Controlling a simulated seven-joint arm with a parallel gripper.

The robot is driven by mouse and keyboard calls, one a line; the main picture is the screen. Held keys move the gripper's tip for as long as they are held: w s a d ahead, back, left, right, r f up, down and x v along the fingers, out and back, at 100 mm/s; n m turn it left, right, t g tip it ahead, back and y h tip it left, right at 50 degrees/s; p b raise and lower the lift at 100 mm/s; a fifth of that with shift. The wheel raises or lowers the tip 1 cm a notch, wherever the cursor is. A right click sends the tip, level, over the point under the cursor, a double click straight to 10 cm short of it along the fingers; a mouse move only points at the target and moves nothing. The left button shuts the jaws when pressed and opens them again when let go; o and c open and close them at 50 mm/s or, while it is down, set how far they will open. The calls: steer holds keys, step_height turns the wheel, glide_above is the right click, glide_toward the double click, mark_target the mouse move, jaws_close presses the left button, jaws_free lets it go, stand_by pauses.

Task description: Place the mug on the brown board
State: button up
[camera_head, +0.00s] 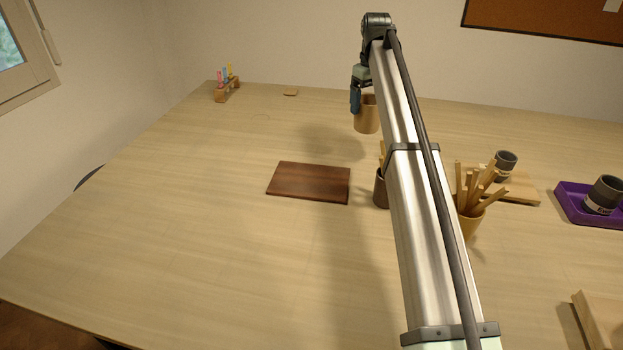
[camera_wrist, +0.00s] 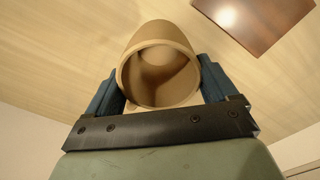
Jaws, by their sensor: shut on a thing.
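A tan mug (camera_head: 367,115) hangs above the far part of the table in the head view, held by my gripper (camera_head: 356,100). In the wrist view the mug (camera_wrist: 160,65) sits between the two blue fingers of my gripper (camera_wrist: 160,88), its open mouth facing the camera. The brown board (camera_head: 308,182) lies flat on the table, nearer and left of the mug in the head view. Its top is bare. The board (camera_wrist: 255,18) also shows at the upper right of the wrist view, apart from the mug.
A dark brown cup (camera_head: 381,190) stands close to the board's right edge. Farther right are a tan pot of sticks (camera_head: 470,210), a dark jar (camera_head: 505,165) on a wooden board (camera_head: 522,190) and a purple tray (camera_head: 572,205) with another jar (camera_head: 604,195).

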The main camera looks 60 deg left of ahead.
steer(key=s+a+n, duration=0.2)
steer(key=s, duration=1.7)
steer(key=shift+m, duration=0.8)
steer(key=shift+s+d+f, duration=0.2)
steer(key=shift+d+f, duration=0.2)
steer(key=shift+f, duration=1.2)
steer(key=shift+s+d+f, duration=0.15)
steer(key=shift+d+f, duration=0.25)
steer(key=shift+f, duration=1.2)
steer(key=shift+s+d+f, duration=0.2)
steer(key=shift+d+f, duration=0.2)
steer(key=shift+f, duration=1.2)
steer(key=shift+f, duration=0.2)
steer(key=o, duration=1)
steer(key=shift+o, duration=0.2)
steer(key=shift+r, duration=0.1)
step_height(320, 180, up, 12)
